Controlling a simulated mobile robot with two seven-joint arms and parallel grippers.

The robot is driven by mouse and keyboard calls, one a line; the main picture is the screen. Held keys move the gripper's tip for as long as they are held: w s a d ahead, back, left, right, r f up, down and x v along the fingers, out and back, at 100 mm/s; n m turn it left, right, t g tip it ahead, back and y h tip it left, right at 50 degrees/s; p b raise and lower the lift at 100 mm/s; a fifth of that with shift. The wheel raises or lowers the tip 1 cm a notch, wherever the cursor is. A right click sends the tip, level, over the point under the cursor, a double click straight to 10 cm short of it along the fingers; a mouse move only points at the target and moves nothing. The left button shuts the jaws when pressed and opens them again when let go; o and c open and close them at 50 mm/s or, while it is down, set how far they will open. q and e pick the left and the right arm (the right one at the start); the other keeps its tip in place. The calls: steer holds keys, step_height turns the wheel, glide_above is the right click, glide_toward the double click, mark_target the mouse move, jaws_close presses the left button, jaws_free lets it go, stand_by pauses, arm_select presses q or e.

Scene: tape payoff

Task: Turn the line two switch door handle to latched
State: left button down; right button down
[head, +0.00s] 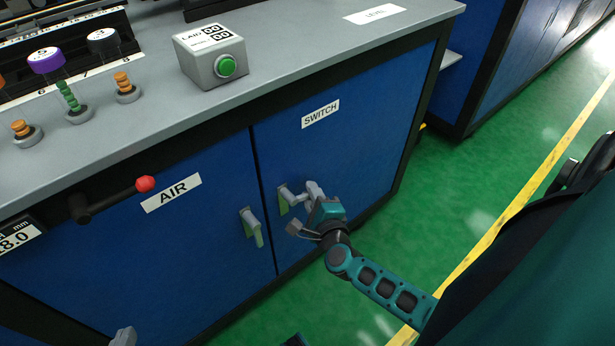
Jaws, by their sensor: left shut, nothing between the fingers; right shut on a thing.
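The blue SWITCH door (345,150) is closed, flush with the cabinet front. Its grey handle (289,196) sits on a pale green plate near the door's left edge. The lever points sideways to the right from its pivot, and its outer end is hidden by my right gripper. My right gripper (304,207) is shut on this lever, with its arm coming from the lower right. My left gripper (123,337) shows only as a grey tip at the bottom edge, shut and empty, well away from the handle.
The AIR door (150,250) has a similar handle (252,226) hanging down, close left of my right gripper. A red-knobbed lever (145,184) juts out further left. A green-button box (212,56) stands on the grey top. Green floor (440,190) is clear to the right.

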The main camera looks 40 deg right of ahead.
steer(key=shift+w+a+f+m+g, duration=0.1)
steer(key=shift+a+f+m+g, duration=0.2)
steer(key=shift+m, duration=0.4)
arm_select(q)
steer(key=shift+s+a+r+p, duration=0.2)
steer(key=shift+s+r+p, duration=0.1)
steer(key=shift+p, duration=0.45)
arm_select(e)
steer(key=shift+s+a+f+m+g+y, duration=0.1)
steer(key=shift+a+f+m+g+y, duration=0.25)
steer(key=shift+a+m+y, duration=0.75)
steer(key=shift+s+a+f+m+g+y, duration=0.1)
steer(key=shift+a+f+m+y, duration=0.55)
steer(key=shift+m, duration=0.9)
steer(key=shift+a+f+m+g+y, duration=0.3)
steer(key=shift+a+m+y, duration=0.25)
steer(key=shift+m+y, duration=0.65)
steer(key=shift+a+m, duration=0.1)
steer(key=shift+m, duration=0.15)
steer(key=c, duration=1.1)
jaws_free()
steer(key=shift+f, duration=0.1)
steer(key=shift+s, duration=0.1)
